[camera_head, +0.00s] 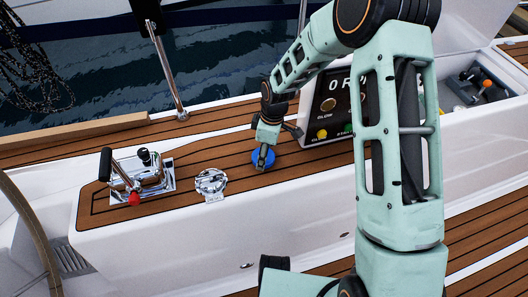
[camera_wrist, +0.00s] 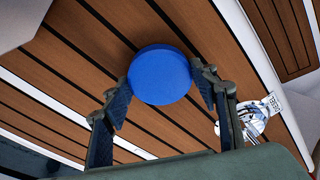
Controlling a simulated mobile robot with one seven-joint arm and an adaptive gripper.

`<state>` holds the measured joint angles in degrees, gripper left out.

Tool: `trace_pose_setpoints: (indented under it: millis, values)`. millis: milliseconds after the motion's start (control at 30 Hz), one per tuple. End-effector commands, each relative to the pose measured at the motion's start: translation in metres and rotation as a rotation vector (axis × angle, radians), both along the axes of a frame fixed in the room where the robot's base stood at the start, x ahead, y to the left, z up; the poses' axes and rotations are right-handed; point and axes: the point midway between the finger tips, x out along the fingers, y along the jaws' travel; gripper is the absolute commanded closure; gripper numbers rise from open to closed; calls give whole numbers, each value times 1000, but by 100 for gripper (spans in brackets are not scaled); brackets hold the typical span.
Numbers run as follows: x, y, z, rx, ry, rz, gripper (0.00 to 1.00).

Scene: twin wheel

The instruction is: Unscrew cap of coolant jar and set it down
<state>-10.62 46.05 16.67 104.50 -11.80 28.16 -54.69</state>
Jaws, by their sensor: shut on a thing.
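A round blue cap (camera_head: 263,159) shows at the teak deck strip in the head view, just under my gripper (camera_head: 264,152). In the wrist view the blue cap (camera_wrist: 160,75) sits between my two fingertips, one on each side. My gripper is shut on it. I cannot tell whether the cap touches the teak or is held slightly above it. I cannot clearly make out the coolant jar; an open compartment (camera_head: 492,105) with small parts lies at the upper right.
A control panel (camera_head: 332,107) with buttons stands right of my gripper. A chrome deck fitting (camera_head: 211,182) and a lever unit (camera_head: 137,178) with a red knob are to the left. Bare teak lies between the fitting and the cap. Water is beyond the rail.

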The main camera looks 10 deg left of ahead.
Motion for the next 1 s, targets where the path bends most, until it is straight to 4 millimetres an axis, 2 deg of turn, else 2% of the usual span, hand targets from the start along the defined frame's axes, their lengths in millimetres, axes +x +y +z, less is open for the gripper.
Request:
trace_pose_setpoints:
  millis: [667,700,833,1000]
  values:
    - [0,0,-7,0,0,0,80]
    - [0,0,-6,0,0,0,42]
    - [0,0,-6,0,0,0,27]
    - [0,0,-6,0,0,0,26]
